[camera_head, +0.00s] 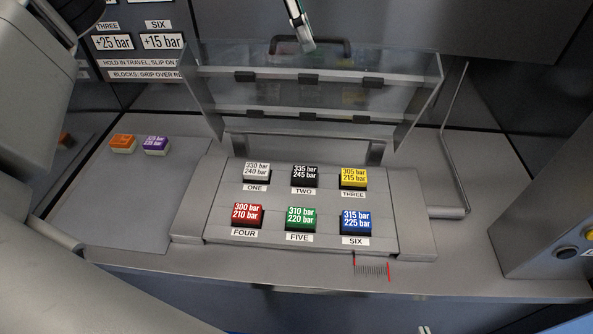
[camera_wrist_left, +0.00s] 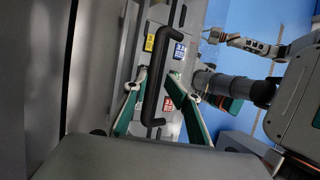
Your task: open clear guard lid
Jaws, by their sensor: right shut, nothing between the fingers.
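The clear guard lid (camera_head: 300,98) stands raised and tilted behind the block panel in the head view. Its black handle (camera_head: 285,45) is at its top edge. In the left wrist view the handle (camera_wrist_left: 156,85) runs between the two fingers of my left gripper (camera_wrist_left: 153,85), which are spread apart. Whether they touch the handle I cannot tell. One finger of my left gripper (camera_head: 300,24) shows at the top of the head view, beside the handle. My right gripper (camera_wrist_left: 215,36) is shut and empty, away from the lid in the left wrist view.
The panel (camera_head: 215,185) holds several coloured blocks in labelled places. An orange block (camera_head: 123,142) and a purple block (camera_head: 156,144) lie on the left bench. A bent metal rod (camera_head: 452,125) and a grey box (camera_head: 555,205) with buttons stand at right.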

